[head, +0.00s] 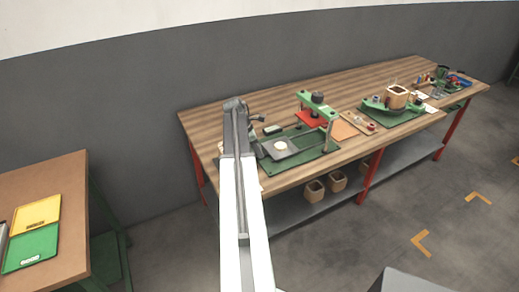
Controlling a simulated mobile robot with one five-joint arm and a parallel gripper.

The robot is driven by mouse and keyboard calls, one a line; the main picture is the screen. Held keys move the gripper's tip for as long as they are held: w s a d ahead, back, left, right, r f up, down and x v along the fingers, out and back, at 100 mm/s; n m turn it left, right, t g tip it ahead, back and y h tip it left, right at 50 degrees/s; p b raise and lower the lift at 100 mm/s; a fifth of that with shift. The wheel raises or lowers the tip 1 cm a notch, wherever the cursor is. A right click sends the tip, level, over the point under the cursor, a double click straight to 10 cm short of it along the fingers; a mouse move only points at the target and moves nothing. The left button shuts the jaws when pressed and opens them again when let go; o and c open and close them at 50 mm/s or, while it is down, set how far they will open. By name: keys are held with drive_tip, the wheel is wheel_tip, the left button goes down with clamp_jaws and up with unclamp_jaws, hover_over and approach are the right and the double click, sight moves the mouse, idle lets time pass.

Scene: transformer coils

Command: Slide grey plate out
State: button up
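The grey plate (291,152) lies flat at the front left of a green press-like fixture (317,137) on the wooden workbench. A pale round piece (280,146) rests on the plate. My arm reaches up from the bottom of the head view to the left end of the bench. My gripper (258,149) appears as a small dark shape at the plate's left edge, mostly hidden behind my arm. I cannot tell whether it touches the plate or whether its fingers are open.
The workbench (210,122) also holds a red plate (311,118), a green fixture with a wooden coil form (396,97) and small tools farther right. Several wooden forms (315,191) stand on the lower shelf. A brown table (66,171) with yellow and green trays stands left.

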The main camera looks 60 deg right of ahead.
drive_tip(key=p+v, duration=0.7)
drive_tip(key=v, duration=0.1)
drive_tip(key=shift+f, duration=0.1)
